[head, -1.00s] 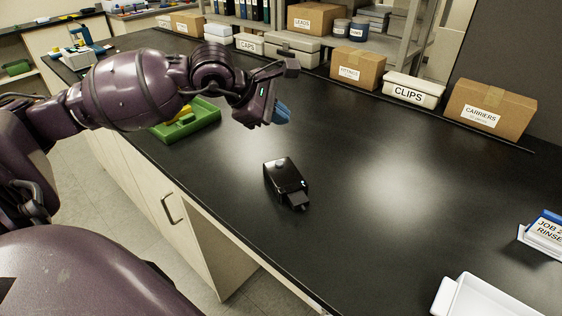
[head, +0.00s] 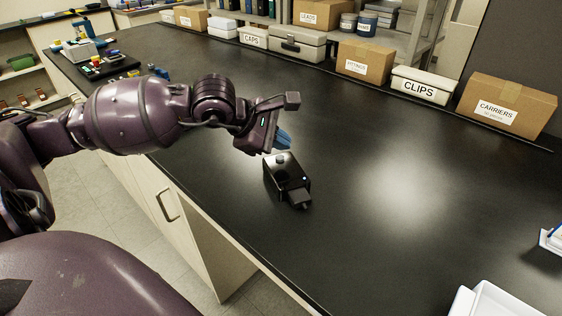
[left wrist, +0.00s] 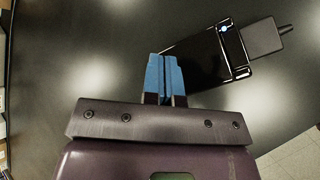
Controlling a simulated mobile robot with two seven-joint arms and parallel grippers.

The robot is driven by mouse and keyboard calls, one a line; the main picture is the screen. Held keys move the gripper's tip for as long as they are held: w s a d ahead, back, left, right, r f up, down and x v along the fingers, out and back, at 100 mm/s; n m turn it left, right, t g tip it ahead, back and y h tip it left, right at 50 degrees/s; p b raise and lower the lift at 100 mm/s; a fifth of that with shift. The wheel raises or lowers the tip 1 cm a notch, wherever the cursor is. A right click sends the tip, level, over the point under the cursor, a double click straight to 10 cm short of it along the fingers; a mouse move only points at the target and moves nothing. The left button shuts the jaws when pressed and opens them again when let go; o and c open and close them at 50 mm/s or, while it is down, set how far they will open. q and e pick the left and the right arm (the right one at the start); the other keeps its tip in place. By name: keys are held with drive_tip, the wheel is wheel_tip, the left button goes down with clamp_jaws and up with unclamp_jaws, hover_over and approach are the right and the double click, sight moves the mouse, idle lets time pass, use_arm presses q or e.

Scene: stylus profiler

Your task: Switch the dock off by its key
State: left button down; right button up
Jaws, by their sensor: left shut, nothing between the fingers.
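The dock (head: 287,178) is a small glossy black box on the black bench top, with a round grey knob-like part on its far end and a small pale light near its front end. A dark block-shaped piece (head: 299,199) sits at its front end. In the left wrist view the dock (left wrist: 205,58) lies just beyond the fingertips, its light glowing pale blue. My left gripper (head: 284,143) has blue fingers, shut and empty, above and beside the dock's far end; the fingers (left wrist: 166,62) hide part of the dock there. My right gripper is out of view.
A white tray (head: 487,302) stands at the front right. Boxes line the back, including the CLIPS box (head: 420,86) and CARRIERS box (head: 507,105). A dark tray of small coloured parts (head: 103,66) lies at the far left. The bench right of the dock is clear.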

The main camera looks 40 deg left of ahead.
use_arm(q)
drive_tip(key=shift+f, duration=0.35)
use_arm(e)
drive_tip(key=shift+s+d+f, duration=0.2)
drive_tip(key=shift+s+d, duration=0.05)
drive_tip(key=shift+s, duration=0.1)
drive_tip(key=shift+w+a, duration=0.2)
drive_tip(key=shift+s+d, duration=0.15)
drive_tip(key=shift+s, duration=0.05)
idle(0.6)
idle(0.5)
use_arm(q)
drive_tip(key=shift+f, duration=0.1)
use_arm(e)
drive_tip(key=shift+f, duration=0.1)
use_arm(q)
drive_tip(key=shift+w+f, duration=0.1)
drive_tip(key=shift+f, duration=0.2)
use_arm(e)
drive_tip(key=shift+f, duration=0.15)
